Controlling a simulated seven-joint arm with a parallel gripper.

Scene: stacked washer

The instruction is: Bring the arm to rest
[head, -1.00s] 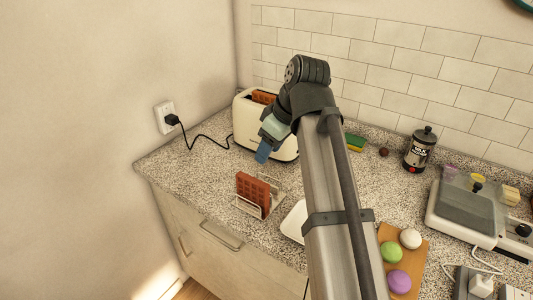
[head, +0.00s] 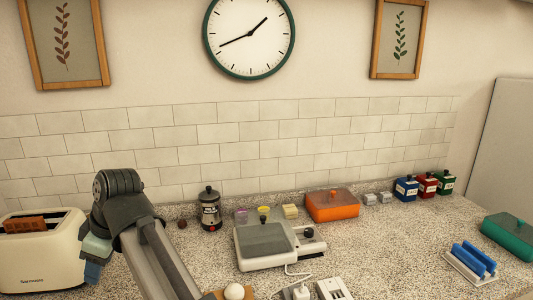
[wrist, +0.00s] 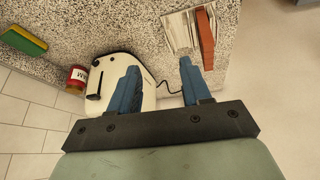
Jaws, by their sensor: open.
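My gripper (head: 92,272) is at the lower left of the head view, at the right end of the cream toaster (head: 38,262). In the wrist view my gripper (wrist: 160,82) shows two blue fingers spread apart with nothing between them. The toaster (wrist: 108,80) lies beyond the fingers there, partly hidden by the left one. A brown slice shows in the toaster's slot in the head view. My grey arm rises from the bottom edge and bends at a dark joint.
The wire rack (wrist: 178,33) holds a brown slice (wrist: 206,40). A sponge (wrist: 22,40) and a red jar (wrist: 77,77) are near the toaster. A grey-lidded appliance (head: 264,243), an orange-lidded box (head: 332,204) and several canisters stand further right. Some speckled counter is clear there.

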